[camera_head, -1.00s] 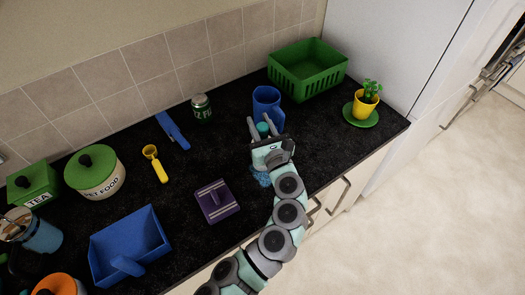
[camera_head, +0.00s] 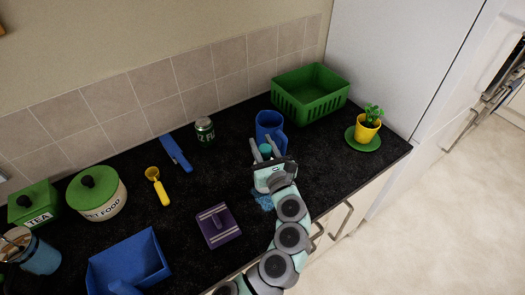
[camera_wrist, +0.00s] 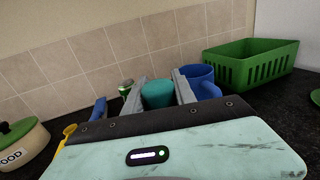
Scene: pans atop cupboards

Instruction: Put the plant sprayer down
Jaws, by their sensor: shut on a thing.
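A teal, round-topped object (camera_wrist: 157,93), which I take to be the plant sprayer, is between the two fingers of my gripper (camera_wrist: 158,88) in the wrist view. In the head view only its small teal top (camera_head: 265,150) shows between the fingers; the rest is hidden by my gripper. My gripper is shut on it over the right part of the black worktop (camera_head: 330,165), just in front of a blue mug (camera_head: 269,122). I cannot tell whether the object's base touches the worktop.
A green basket (camera_head: 310,95) and a potted plant (camera_head: 368,130) stand to the right. A green can (camera_head: 204,130) is behind left. A blue fuzzy item (camera_head: 262,199) and a purple box (camera_head: 217,225) lie near my arm.

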